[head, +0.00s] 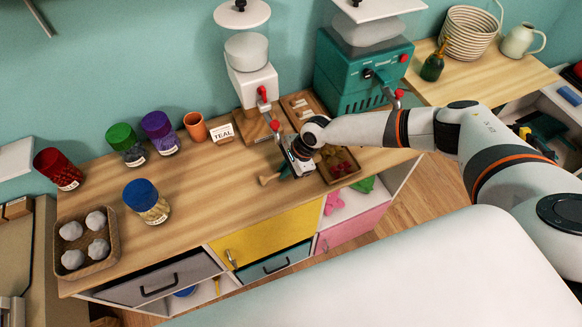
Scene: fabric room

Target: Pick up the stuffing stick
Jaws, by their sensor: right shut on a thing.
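The stuffing stick (268,180) lies low over the wooden counter, right of its middle. Its pale wooden end points left. My right gripper (296,170) reaches in from the right and is shut on the stick's other end, which the gripper hides. I cannot tell whether the stick still touches the counter. My left gripper is not in view.
A wooden tray (353,176) with small items sits just right of the gripper. White (254,86) and teal (354,98) machines stand behind. The front middle counter is clear.

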